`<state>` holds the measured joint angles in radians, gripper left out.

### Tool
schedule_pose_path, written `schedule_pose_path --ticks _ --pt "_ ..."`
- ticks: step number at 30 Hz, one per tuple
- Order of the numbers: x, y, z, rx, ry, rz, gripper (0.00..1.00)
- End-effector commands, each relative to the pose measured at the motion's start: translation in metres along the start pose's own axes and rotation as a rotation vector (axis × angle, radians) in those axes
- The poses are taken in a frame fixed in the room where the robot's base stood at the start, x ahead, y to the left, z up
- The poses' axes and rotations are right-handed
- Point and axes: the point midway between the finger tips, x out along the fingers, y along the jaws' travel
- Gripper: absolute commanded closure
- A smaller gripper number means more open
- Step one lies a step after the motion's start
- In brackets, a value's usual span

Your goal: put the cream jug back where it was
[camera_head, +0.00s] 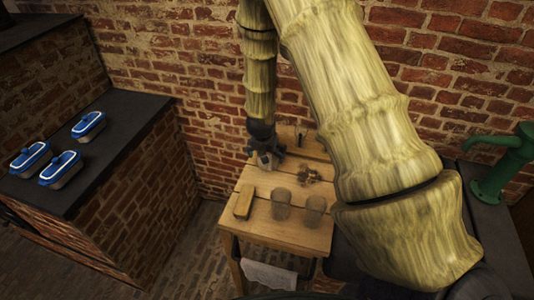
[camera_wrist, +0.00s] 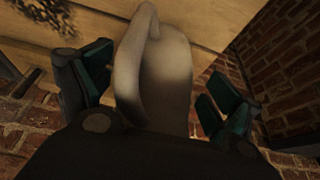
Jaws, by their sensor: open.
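The cream jug (camera_wrist: 175,75) fills the middle of the wrist view, pale and smooth, with its curved handle (camera_wrist: 128,75) toward the left. My gripper (camera_wrist: 155,100) is open, with one dark green finger on each side of the jug. A gap shows between the jug and the right finger; the left finger is close to the handle. In the head view my gripper (camera_head: 267,152) is at the back left of the wooden table (camera_head: 262,232), and only a small pale part of the jug (camera_head: 264,160) shows there. The jug's base is hidden.
On the table stand two clear glasses (camera_head: 281,204) (camera_head: 314,208), a yellowish block (camera_head: 243,203) and a small chain-like heap (camera_head: 308,174). A brick wall (camera_head: 210,60) is close behind. A green pump (camera_head: 500,160) stands right; blue-and-white containers (camera_head: 60,168) sit on the left counter.

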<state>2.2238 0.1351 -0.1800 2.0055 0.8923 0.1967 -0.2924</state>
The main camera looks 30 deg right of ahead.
Motion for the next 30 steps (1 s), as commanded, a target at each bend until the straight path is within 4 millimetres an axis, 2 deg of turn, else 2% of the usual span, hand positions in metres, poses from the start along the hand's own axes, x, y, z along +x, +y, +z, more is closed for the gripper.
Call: schedule_pose_path --ticks 8,24,30 --pt "-0.014 -0.001 -0.001 -0.002 0.001 -0.001 0.1" --pt "-0.088 0.0 -0.001 -0.002 0.003 0.0 0.1" --pt "-0.11 -0.001 -0.001 -0.001 0.001 0.0 0.1"
